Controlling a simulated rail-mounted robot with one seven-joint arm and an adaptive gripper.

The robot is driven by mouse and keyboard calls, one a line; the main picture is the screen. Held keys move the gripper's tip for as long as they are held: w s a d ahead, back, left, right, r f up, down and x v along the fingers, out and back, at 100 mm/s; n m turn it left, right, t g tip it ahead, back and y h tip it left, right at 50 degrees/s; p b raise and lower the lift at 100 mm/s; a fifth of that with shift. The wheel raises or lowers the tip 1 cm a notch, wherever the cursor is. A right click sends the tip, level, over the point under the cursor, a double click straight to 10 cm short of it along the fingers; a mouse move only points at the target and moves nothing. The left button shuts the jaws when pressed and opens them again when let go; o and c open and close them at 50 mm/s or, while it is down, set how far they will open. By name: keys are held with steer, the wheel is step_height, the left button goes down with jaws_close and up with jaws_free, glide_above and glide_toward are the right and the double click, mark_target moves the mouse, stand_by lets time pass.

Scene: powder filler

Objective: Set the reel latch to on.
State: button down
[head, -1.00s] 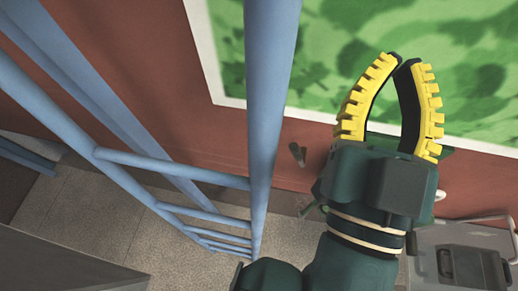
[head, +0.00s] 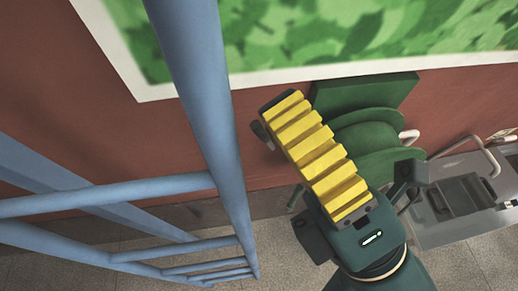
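A dark green reel (head: 375,138) is mounted on the red wall below the green picture, partly hidden behind my gripper (head: 280,100). A green box (head: 372,94) sits at its back. My gripper is in front of the reel's left side, its yellow ribbed finger pointing up and left. I see that finger broadside and it hides the other, so the opening between them does not show. A small dark handle (head: 262,134) shows just left of the finger. I cannot make out which part is the reel latch, or its setting.
Blue ladder rails (head: 205,110) and rungs stand close on the left. A grey metal case (head: 460,200) with a handle is at the right. Tiled floor lies below.

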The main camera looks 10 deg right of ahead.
step_height(320, 180, down, 9)
steer(key=w+g+h+b, duration=0.1)
steer(key=w+g+h, duration=0.1)
steer(key=w+h, duration=0.1)
steer(key=m+g+h+b, duration=0.1)
steer(key=g+h, duration=0.2)
steer(key=g, duration=0.2)
glide_toward(261, 132)
steer(key=a+f, duration=0.3)
steer(key=p+x, duration=0.1)
steer(key=x, duration=0.8)
steer(key=shift+a, duration=0.2)
steer(key=shift+r, duration=0.1)
